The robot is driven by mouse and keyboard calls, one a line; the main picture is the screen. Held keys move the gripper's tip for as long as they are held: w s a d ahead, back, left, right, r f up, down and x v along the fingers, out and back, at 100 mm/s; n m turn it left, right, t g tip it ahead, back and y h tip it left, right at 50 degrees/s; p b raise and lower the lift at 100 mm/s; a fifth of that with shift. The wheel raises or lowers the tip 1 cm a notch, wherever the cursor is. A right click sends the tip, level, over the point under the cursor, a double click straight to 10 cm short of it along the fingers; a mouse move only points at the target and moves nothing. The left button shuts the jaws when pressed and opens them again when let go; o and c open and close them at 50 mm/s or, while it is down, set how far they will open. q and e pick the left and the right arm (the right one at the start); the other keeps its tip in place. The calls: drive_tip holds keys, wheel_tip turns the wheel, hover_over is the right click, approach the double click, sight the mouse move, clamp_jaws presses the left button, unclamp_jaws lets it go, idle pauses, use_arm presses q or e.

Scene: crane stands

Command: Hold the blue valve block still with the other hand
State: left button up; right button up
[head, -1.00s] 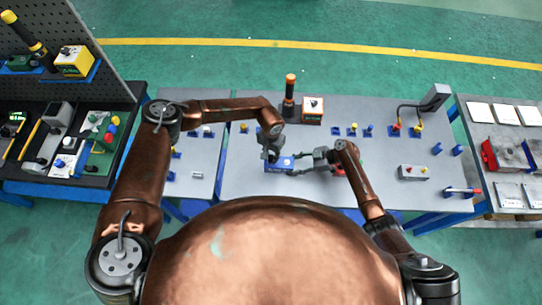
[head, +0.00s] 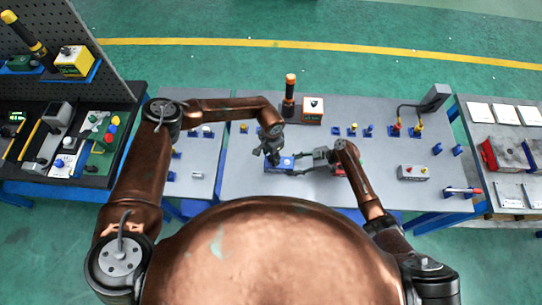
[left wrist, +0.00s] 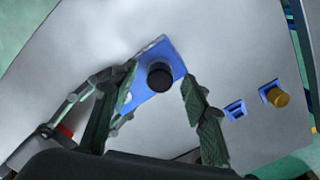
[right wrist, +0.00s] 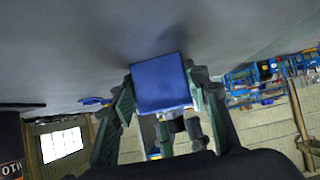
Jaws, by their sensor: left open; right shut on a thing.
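The blue valve block (head: 284,167) lies on the grey table in front of me. In the left wrist view the block (left wrist: 141,92) carries a round black knob (left wrist: 160,77). My left gripper (head: 273,157) is above the block, open, with its fingers apart on either side of the knob. My right gripper (head: 303,161) comes from the right side and is shut on the block. In the right wrist view the block's flat blue face (right wrist: 161,84) sits between the fingers. The head view partly hides the block behind the left gripper.
Behind the block stand an orange-topped dark cylinder (head: 290,88) and an orange-brown box (head: 312,110). Small blue holders (head: 352,129) stand at the back. A grey box with red buttons (head: 412,172) lies to the right. The table's middle right is largely clear.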

use_arm(q)
drive_tip(key=shift+c, duration=0.7)
drive_tip(key=n, duration=1.3)
drive_tip(key=shift+n, duration=0.3)
drive_tip(key=n, duration=1.2)
